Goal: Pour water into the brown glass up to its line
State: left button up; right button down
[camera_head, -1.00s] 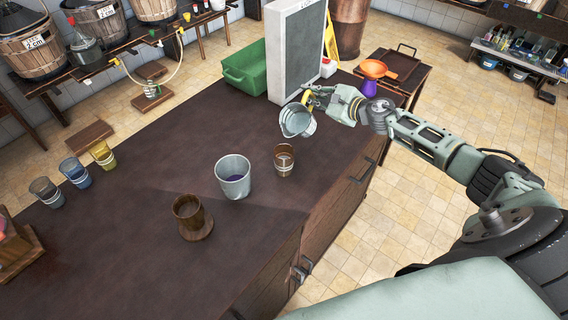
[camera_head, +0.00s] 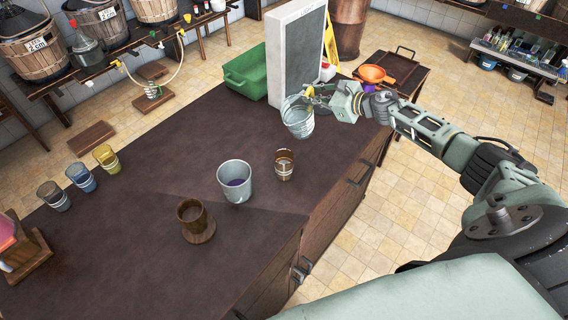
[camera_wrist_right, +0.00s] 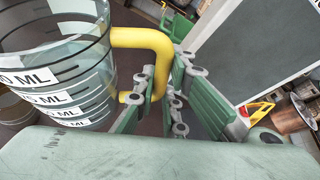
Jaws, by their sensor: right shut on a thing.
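A clear measuring jug (camera_head: 298,120) with a yellow handle is held above the counter, close to upright. In the right wrist view the jug (camera_wrist_right: 62,105) shows black ML marks, and its yellow handle (camera_wrist_right: 148,40) runs between my fingers. I cannot read its water level. My right gripper (camera_head: 318,95) is shut on the handle. A brown glass (camera_head: 284,168) with a pale band stands on the counter below the jug, apart from it. A darker brown cup (camera_head: 190,212) stands on a round wooden coaster (camera_head: 201,232). My left gripper is not in view.
A grey bucket (camera_head: 235,176) with purplish contents stands between the brown vessels. Grey (camera_head: 54,196), blue (camera_head: 81,177) and yellow (camera_head: 106,158) glasses line the left side. A tall grey panel (camera_head: 293,52) and green bin (camera_head: 245,74) stand behind.

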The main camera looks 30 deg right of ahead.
aim_at(310, 107)
jog(key=f+m, duration=0.1)
jog(key=a+f+m+g+y+b, duration=0.1)
jog(key=shift+s+a+f+m, duration=0.1)
jog(key=shift+s+a+m, duration=0.05)
jog(key=shift+s+m, duration=0.25)
dwell(0.3)
jog(key=shift+s+a+r+p, duration=0.15)
jog(key=shift+s+r+p, duration=0.2)
jog(key=shift+r+p, duration=0.15)
jog(key=shift+s+a+r+p, duration=0.4)
jog(key=shift+s+p, duration=0.2)
jog(key=shift+p, duration=0.15)
jog(key=shift+s+a+r+p, duration=0.3)
jog(key=shift+s+r+p, duration=0.1)
jog(key=shift+s, duration=0.25)
jog(key=shift+s+a+r+p, duration=0.25)
jog(key=shift+s+r+p, duration=0.1)
jog(key=shift+s, duration=0.3)
jog(key=shift+a+f, duration=0.1)
jog(key=shift+f, duration=0.05)
